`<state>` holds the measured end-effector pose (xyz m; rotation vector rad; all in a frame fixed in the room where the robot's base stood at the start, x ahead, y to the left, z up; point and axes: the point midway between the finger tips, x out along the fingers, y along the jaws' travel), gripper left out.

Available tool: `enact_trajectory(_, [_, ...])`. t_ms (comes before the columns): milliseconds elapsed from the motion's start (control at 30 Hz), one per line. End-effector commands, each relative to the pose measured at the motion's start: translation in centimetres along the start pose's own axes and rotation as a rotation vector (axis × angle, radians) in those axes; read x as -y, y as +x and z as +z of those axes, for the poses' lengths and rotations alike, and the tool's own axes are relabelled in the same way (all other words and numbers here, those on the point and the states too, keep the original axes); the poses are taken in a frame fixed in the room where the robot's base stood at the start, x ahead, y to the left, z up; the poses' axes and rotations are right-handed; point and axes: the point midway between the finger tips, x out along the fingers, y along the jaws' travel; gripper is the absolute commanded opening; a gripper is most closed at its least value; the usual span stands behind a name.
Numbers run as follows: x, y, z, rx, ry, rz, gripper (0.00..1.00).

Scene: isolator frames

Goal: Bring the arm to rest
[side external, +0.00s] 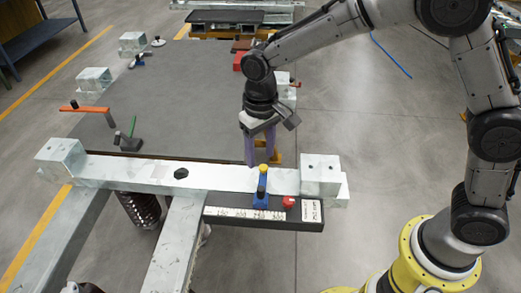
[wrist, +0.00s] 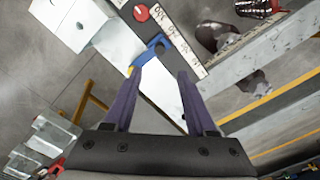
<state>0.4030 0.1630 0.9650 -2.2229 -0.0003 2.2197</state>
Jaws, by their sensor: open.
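My gripper (side external: 262,150) hangs from my arm above the far side of the white metal beam (side external: 225,177), to the right of the middle. Its purple fingers point down and stand apart, with nothing visible between them in the wrist view (wrist: 153,85). A blue tool with a yellow part (side external: 262,190) stands upright at the front of the beam, just in front of my gripper. In the wrist view the blue tool (wrist: 157,46) lies beyond the fingertips, apart from them.
A dark block with a white scale (side external: 245,213) and a red knob (side external: 289,202) sits at the beam's front. Metal end blocks (side external: 320,173) rise at the beam's ends. Open floor lies right.

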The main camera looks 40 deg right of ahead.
Motion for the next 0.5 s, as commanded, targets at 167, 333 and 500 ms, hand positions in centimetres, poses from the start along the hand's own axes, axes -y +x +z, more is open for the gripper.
enact_trajectory(167, [0.0, -0.4, 0.0, -0.001, 0.0, 0.0, 0.56])
enact_trajectory(333, [0.0, -0.3, 0.0, -0.001, 0.0, 0.0, 0.56])
enact_trajectory(500, [-1.1, -2.4, -0.7, -0.046, 0.03, -0.018, 0.56])
